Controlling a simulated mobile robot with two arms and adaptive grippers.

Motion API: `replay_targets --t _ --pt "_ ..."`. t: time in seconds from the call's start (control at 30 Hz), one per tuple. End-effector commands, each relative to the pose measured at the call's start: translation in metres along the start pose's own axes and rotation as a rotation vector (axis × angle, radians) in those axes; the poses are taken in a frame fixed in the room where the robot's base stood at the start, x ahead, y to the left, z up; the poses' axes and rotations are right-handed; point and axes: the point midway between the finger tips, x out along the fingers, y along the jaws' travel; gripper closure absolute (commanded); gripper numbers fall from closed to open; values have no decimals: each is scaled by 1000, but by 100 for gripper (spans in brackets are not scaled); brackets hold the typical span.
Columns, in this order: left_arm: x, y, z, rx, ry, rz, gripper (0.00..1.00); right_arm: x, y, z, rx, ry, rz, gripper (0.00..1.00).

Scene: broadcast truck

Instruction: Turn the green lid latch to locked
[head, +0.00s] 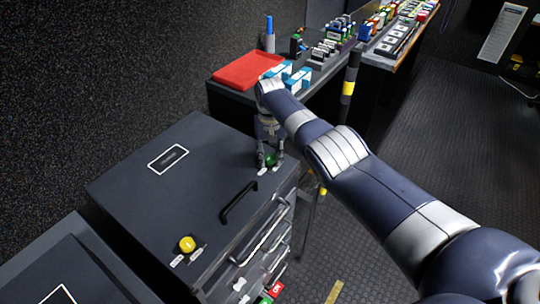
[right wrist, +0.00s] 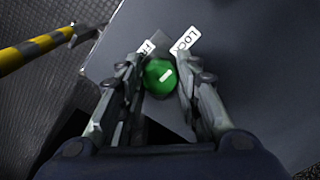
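The green lid latch (head: 271,161) is a round knob on the far right corner of the dark case's lid (head: 135,200). In the right wrist view the latch (right wrist: 159,78) has a short white mark slanting to the upper right. A white label starting "LOC" (right wrist: 186,40) lies beyond it to the right. A label starting "FR" (right wrist: 147,47) lies to the left, partly hidden by a finger. My right gripper (head: 270,168) points down over the latch. Its two fingers (right wrist: 160,75) are on either side of the knob and appear closed against it. My left gripper is out of view.
A yellow knob (head: 187,243) and a black handle (head: 239,202) are on the same lid. A red tray (head: 246,71) and blue-white boxes (head: 298,78) sit on the bench behind. The floor right is clear.

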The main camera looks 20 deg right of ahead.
Motion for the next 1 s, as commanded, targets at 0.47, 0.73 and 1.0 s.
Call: replay_targets --t 0.47,0.73,1.0 --pt "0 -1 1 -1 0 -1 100 -2 0 0 -1 1 -1 49" --pt "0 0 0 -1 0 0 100 -22 0 -1 -1 3 -1 49" --pt "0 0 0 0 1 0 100 -82 0 -2 0 6 -2 49"
